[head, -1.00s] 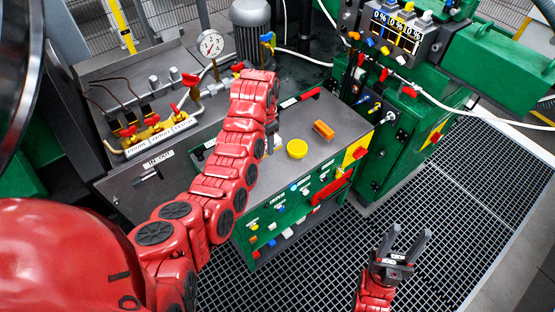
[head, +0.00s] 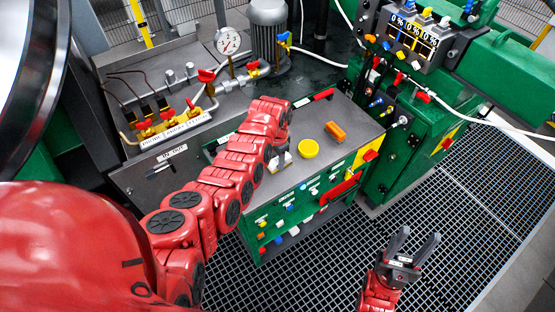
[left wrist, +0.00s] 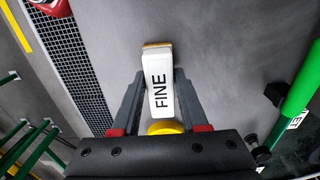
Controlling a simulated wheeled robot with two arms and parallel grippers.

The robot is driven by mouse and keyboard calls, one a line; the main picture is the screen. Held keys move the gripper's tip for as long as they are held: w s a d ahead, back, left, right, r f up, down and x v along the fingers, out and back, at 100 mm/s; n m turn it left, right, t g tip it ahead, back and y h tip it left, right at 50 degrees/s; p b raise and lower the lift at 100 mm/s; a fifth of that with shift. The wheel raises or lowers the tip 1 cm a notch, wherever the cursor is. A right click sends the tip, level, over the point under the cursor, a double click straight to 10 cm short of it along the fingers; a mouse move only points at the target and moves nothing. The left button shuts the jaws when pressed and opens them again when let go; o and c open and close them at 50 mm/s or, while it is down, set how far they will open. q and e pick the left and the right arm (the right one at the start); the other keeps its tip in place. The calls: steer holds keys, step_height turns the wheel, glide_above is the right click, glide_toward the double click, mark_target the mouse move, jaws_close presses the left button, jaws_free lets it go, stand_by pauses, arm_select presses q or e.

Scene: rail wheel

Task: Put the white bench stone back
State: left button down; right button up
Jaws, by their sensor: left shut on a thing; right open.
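The white bench stone (left wrist: 160,85), marked FINE, is between the fingers of my left gripper (left wrist: 155,100) in the left wrist view. The gripper is shut on it. In the head view my left gripper (head: 279,160) is over the grey top of the green cabinet, left of a yellow round piece (head: 308,149); my red arm partly hides it, and only a little white shows there. I cannot tell whether the stone touches the top. My right gripper (head: 413,246) is open and empty above the floor grating.
An orange block (head: 336,131) lies on the cabinet top (head: 290,185) beside the yellow piece. A valve panel with a gauge (head: 228,41) stands behind to the left. A green machine (head: 395,150) with a display is at the right. Black grating (head: 450,215) covers the floor.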

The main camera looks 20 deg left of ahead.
arm_select(q)
steer(key=shift+f, duration=0.1)
steer(key=shift+c, duration=2.2)
jaws_free()
